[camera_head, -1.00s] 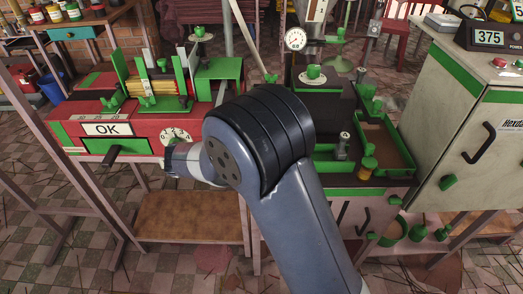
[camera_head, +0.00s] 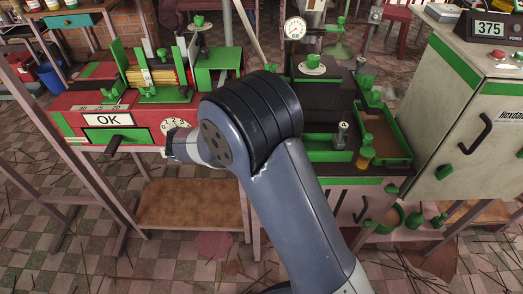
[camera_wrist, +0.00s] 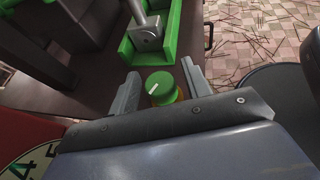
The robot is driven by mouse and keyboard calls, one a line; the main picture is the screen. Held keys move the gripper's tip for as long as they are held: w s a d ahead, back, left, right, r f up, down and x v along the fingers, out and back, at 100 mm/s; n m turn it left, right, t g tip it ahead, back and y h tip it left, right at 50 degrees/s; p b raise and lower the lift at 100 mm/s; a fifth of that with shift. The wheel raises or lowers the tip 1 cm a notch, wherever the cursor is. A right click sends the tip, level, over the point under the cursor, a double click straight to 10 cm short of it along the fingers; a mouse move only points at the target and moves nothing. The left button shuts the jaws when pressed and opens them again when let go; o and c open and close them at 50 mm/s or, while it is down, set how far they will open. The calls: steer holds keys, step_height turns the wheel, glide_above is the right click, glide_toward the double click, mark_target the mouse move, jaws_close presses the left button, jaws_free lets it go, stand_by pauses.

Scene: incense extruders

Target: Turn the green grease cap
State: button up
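The green grease cap (camera_wrist: 160,84) shows in the wrist view as a round green top with a white mark, with a little orange below it. In the head view it sits on a small orange jar (camera_head: 364,163) at the front of the right-hand bench. My gripper (camera_wrist: 160,76) is open, with one grey finger on each side of the cap in the wrist view. Gaps show between the cap and both fingers. How far the cap is from the fingertips is hard to tell.
A green tray (camera_wrist: 128,52) with a grey metal fitting (camera_wrist: 149,33) lies just beyond the cap. The red machine (camera_head: 75,128) with its numbered dial (camera_head: 176,127) is on the left. A cream cabinet (camera_head: 460,120) stands on the right. Patterned floor shows below.

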steer(key=p+v, duration=0.2)
steer(key=v, duration=0.8)
steer(key=shift+a+r, duration=0.2)
steer(key=shift+a, duration=0.15)
steer(key=shift+s, duration=0.1)
